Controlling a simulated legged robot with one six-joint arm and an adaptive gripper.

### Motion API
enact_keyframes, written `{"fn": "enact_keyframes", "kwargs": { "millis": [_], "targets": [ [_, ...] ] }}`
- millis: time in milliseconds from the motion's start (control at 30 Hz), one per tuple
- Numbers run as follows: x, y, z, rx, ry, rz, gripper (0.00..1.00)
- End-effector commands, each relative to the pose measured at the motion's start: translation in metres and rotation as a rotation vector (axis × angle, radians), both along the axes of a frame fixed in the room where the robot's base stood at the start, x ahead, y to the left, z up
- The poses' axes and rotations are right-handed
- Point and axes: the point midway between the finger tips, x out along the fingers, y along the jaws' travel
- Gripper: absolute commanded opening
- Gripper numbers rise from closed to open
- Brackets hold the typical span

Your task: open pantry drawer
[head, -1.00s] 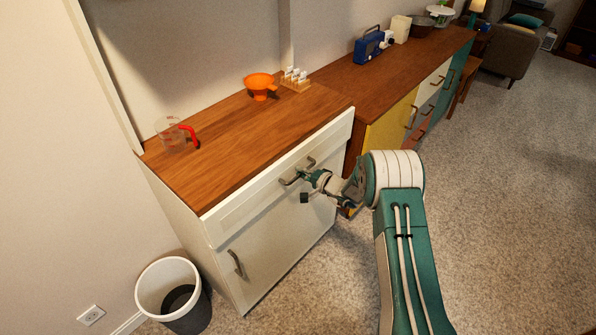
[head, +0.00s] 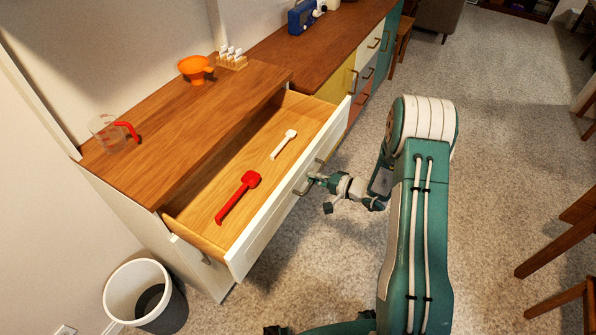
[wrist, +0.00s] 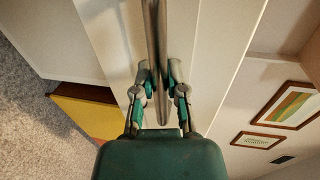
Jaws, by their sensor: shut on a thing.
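The pantry drawer (head: 279,232) of the white cabinet stands well open in the head view, its white front pulled out from under the wooden top. My gripper (head: 312,182) is at the drawer front, shut on the drawer handle (head: 303,186). In the wrist view the two fingers of my gripper (wrist: 159,84) sit on either side of the handle bar (wrist: 156,40). Part of the handle is hidden by the fingers in the head view.
A measuring cup with a red handle (head: 112,133), an orange funnel (head: 195,69) and a small rack (head: 231,58) stand on the cabinet top. A white bin (head: 143,294) stands at lower left. Wooden chair parts (head: 562,240) are at right. Carpet between is clear.

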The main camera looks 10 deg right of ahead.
Motion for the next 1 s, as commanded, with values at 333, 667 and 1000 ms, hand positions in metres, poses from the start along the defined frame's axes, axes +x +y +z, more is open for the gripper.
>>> {"fn": "enact_keyframes", "kwargs": {
  "millis": [333,667,1000],
  "targets": [
    [-0.012,-0.017,-0.004,-0.005,0.009,-0.005,0.0],
    [-0.012,-0.017,-0.003,-0.005,0.008,-0.005,0.26],
    [-0.012,-0.016,-0.001,-0.003,0.003,-0.002,0.52]
  ]
}}
